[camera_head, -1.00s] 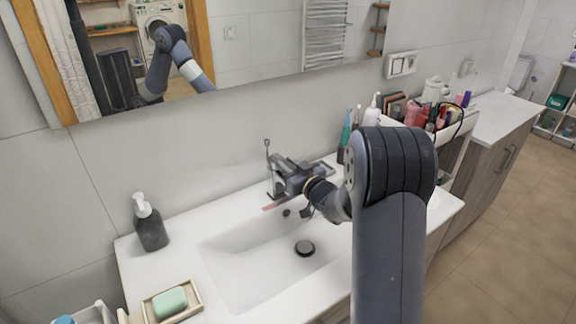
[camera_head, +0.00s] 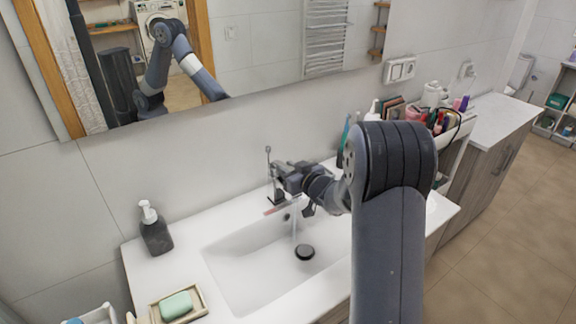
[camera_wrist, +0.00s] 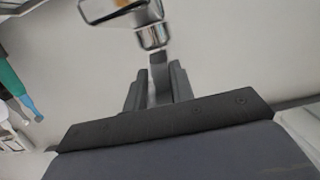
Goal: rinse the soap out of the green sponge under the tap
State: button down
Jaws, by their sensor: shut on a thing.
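A pale green rounded block (camera_head: 176,305) lies in a wooden dish (camera_head: 203,297) at the counter's lower left. I cannot tell if it is soap or the sponge; no other green sponge can be made out. The chrome tap (camera_wrist: 152,36) stands just ahead of my gripper in the wrist view. A thin stream of water (camera_head: 294,232) falls into the white basin (camera_head: 232,268). My gripper (camera_head: 284,177) is at the tap, above the basin's back edge. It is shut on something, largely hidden. A thin pinkish strip (camera_head: 277,209) shows below it. The wrist view shows the fingers (camera_wrist: 158,88) close together.
A dark soap dispenser (camera_head: 155,232) stands at the counter's left. A white caddy (camera_head: 98,315) is at the lower left. Bottles and cosmetics (camera_head: 440,115) crowd the right, beyond my arm. The mirror (camera_head: 270,75) hangs above. The basin is clear except for its black drain plug (camera_head: 305,252).

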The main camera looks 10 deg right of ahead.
jog(key=c, duration=1.2)
grip_release()
jog(key=b+v, duration=0.2)
jog(key=v, duration=0.8)
jog(key=shift+s+d, duration=0.2)
jog(key=shift+s, duration=0.1)
jog(key=p+x, duration=0.2)
jog(key=x, duration=0.9)
jog(key=shift+a, duration=0.1)
jog(key=shift+s+f+b, duration=0.1)
jog(key=shift+f+b, duration=0.15)
jog(key=shift+b, duration=0.35)
jog(key=shift+s+r, duration=0.1)
jog(key=shift+r, duration=0.15)
